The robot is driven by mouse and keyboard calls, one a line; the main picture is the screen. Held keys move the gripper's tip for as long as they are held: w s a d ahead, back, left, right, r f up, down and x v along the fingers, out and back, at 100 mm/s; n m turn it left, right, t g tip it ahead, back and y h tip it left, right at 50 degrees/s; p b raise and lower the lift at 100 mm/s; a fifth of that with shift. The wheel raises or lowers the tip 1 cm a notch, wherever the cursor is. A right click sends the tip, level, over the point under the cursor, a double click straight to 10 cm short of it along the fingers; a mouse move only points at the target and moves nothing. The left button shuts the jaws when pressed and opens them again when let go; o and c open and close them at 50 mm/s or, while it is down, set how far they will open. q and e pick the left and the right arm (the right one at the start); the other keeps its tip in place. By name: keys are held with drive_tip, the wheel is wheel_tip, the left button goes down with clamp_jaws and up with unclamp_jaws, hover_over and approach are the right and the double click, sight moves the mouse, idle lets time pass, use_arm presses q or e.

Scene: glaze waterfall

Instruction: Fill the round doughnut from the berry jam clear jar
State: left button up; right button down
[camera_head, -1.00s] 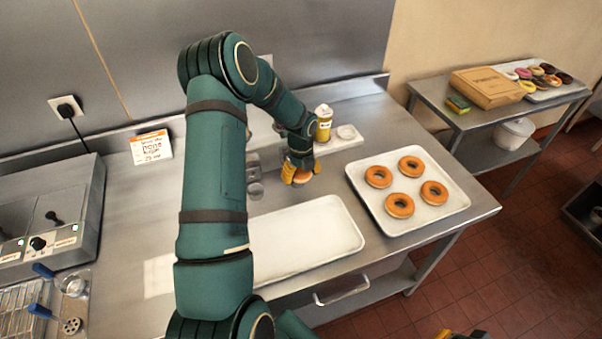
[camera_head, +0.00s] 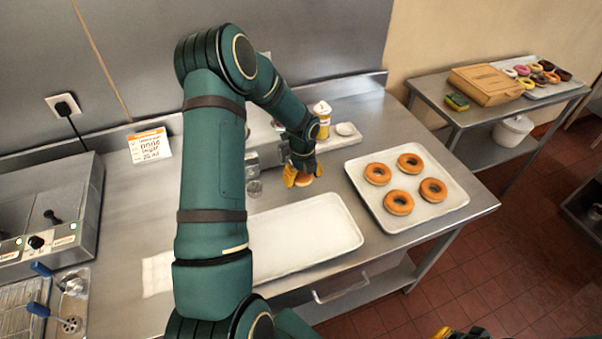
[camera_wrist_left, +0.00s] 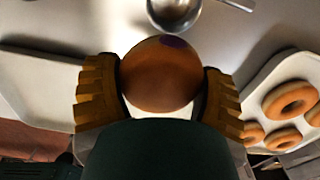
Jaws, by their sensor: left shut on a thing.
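The round doughnut (camera_wrist_left: 158,80) is a plain brown ball with a purple patch on its far upper side in the left wrist view. My left gripper (camera_head: 303,180) is shut on it, one yellow finger pad on each side, and it shows as a small tan shape (camera_head: 304,179) in the head view. Part of my right gripper (camera_head: 458,333) shows at the bottom edge, cut off by the frame.
A white tray (camera_head: 330,232) lies empty in front of the gripper. Another tray (camera_head: 436,210) at right holds several ring doughnuts. A yellow bottle (camera_head: 322,122) stands behind the gripper. A round metal bowl (camera_wrist_left: 176,14) shows at the top of the wrist view.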

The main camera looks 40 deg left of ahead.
sight(306, 180)
use_arm(q)
drive_tip(key=shift+s+d, duration=0.4)
drive_tip(key=shift+d, duration=0.35)
drive_tip(key=shift+r, duration=0.1)
drive_tip(key=shift+s+d+r+p, duration=0.1)
drive_tip(key=shift+d+r+p, duration=0.2)
drive_tip(key=shift+r, duration=0.2)
drive_tip(key=shift+s+d+r+p, duration=0.15)
drive_tip(key=shift+r+p, duration=0.15)
drive_tip(key=shift+r, duration=0.15)
drive_tip(key=shift+s+d+r, duration=0.1)
drive_tip(key=shift+d+r, duration=0.15)
drive_tip(key=shift+r, duration=0.25)
drive_tip(key=shift+s+d+r, duration=0.1)
drive_tip(key=shift+d+r, duration=0.1)
drive_tip(key=shift+r, duration=0.25)
